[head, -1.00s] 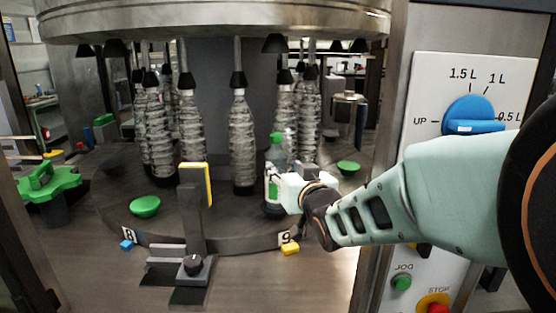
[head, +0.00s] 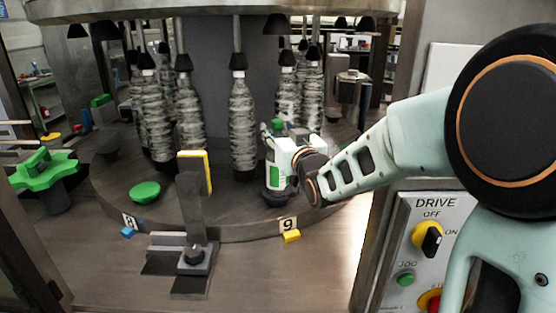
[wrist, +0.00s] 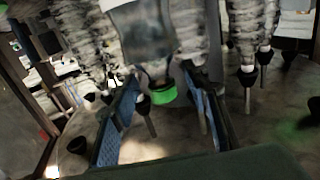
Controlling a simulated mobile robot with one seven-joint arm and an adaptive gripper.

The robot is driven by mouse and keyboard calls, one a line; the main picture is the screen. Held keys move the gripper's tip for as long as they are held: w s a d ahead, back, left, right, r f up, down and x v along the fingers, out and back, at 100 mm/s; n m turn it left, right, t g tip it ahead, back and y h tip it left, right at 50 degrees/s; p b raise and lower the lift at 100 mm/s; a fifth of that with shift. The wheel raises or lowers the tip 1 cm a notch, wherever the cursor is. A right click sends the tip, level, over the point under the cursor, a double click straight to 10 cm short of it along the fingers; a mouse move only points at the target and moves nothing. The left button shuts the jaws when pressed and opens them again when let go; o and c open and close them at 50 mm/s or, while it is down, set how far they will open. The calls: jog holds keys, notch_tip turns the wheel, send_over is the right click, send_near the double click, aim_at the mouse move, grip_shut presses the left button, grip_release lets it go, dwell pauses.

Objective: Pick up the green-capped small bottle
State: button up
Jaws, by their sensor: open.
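The green-capped small bottle (head: 272,178) stands upright on the round dark turntable (head: 215,215), above the number 9 tag. It has a white-and-green label and a dark base. My gripper (head: 275,138) reaches in from the right at its upper part, near the cap. In the wrist view, which looks inverted, the bottle (wrist: 145,35) hangs with its green cap (wrist: 163,94) down between the two blue-padded fingers of my gripper (wrist: 160,85). The fingers are apart, with gaps visible beside the cap. Contact cannot be told.
Several wrapped bottles (head: 243,125) hang close behind. A green bowl (head: 145,191) lies at the left of the turntable. A bracket with a yellow edge (head: 194,195) stands in front. A control panel (head: 420,240) is at the right, partly behind my arm.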

jog(key=shift+w+a, duration=0.25)
jog(key=shift+w, duration=0.3)
grip_shut()
jog(key=shift+r, duration=0.1)
